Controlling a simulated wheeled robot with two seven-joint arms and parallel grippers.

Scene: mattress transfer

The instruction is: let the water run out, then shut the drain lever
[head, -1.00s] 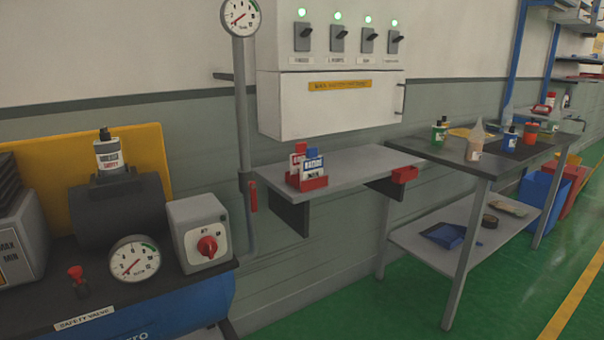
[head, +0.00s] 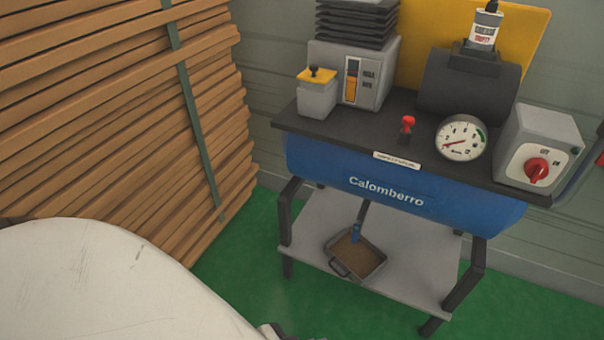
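A blue compressor tank (head: 310,165) stands on a black frame against the wall. A thin dark drain pipe (head: 363,212) comes down beneath it, with a small blue drain lever (head: 355,233) at its lower end. A grey drip pan (head: 338,268) with a brown inside sits right below on the lower shelf. The lever is too small to tell whether it is open or shut, and no stream of water can be made out. Neither gripper can be made out; a small dark and white piece shows at the bottom edge.
A tall stack of wooden boards (head: 110,110) with a green strap fills the left. The tank's top carries a red safety valve knob (head: 407,122), a pressure gauge (head: 461,138) and a switch box (head: 540,145). The green floor (head: 235,285) is free in front of the lower shelf (head: 420,270).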

